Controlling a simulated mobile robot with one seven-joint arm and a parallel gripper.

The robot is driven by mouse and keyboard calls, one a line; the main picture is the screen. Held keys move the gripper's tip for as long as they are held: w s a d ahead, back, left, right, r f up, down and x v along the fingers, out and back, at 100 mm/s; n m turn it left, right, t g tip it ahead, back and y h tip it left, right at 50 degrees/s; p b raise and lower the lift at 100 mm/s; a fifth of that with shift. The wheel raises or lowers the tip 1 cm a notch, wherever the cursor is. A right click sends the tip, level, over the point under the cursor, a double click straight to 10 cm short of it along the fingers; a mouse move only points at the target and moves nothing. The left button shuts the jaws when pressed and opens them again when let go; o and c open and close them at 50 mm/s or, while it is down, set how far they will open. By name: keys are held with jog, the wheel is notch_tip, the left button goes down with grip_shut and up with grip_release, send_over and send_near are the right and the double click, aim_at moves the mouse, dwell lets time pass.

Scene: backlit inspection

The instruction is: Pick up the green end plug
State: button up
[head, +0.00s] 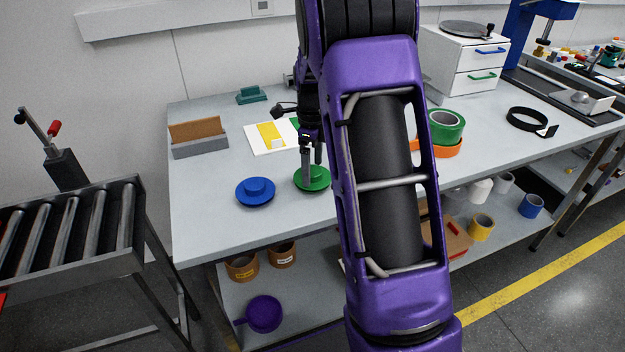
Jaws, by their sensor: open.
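The green end plug (316,184), a round flanged disc, sits on the grey table (210,218) near its front edge. My gripper (312,164) points down right over the green plug, with its fingers open. The fingers cover part of the plug's top, and I cannot tell whether they touch it or are around its knob. A blue end plug (256,192) of similar shape, with a raised knob, sits just left of the green one.
My purple arm hides the table's middle. A grey holder with a brown board (198,134) and a white-and-yellow sheet (268,135) lie behind the plugs. Green tape (446,126), a white drawer unit (465,62) and a black strap (530,122) are on the right. The front left tabletop is clear.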

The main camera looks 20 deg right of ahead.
jog(key=shift+c, duration=0.2)
jog(key=c, duration=1.2)
